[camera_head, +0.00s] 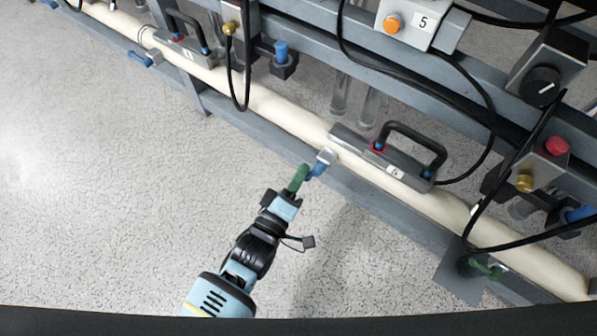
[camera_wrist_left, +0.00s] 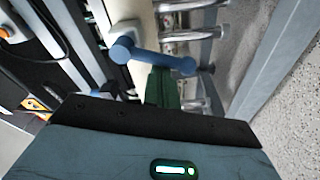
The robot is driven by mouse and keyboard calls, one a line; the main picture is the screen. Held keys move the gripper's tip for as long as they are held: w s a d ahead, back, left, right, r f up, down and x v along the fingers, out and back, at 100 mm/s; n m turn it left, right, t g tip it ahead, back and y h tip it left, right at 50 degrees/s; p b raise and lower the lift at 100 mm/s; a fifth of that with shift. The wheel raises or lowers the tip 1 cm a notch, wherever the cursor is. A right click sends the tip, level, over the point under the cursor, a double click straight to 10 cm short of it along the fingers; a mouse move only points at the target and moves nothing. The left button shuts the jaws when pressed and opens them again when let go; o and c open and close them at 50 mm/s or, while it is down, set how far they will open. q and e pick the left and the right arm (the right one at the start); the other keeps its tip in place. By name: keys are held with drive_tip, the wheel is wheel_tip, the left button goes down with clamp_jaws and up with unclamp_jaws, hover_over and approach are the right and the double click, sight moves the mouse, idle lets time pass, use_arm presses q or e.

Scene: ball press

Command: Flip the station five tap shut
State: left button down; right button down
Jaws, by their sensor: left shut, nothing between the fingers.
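The station five tap is a silver valve body (camera_head: 327,156) on the cream pipe, with a blue lever (camera_head: 319,169). The lever points away from the pipe toward the lower left. In the left wrist view the blue lever (camera_wrist_left: 150,56) lies across the picture, with rounded ends. My right gripper is out of view.
A box marked 5 with an orange button (camera_head: 393,22) is on the upper rail. A grey clamp with a black handle (camera_head: 412,145) sits on the pipe (camera_head: 280,113) beside the tap. Another blue-levered tap (camera_head: 146,58) is farther left. The floor (camera_head: 110,210) in front is clear.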

use_arm(q)
drive_tip(key=shift+s+d+f+n+g+p, duration=0.15)
drive_tip(key=shift+d+n+p, duration=0.1)
drive_tip(key=shift+n, duration=0.5)
drive_tip(key=shift+s+d+f+n+g+p, duration=0.1)
drive_tip(key=shift+s+d+f+n, duration=0.1)
drive_tip(key=shift+n, duration=0.6)
drive_tip(key=shift+s+d+f+n+g+p, duration=0.15)
drive_tip(key=shift+d+n+p, duration=0.1)
drive_tip(key=shift+n, duration=0.5)
drive_tip(key=shift+a, duration=0.1)
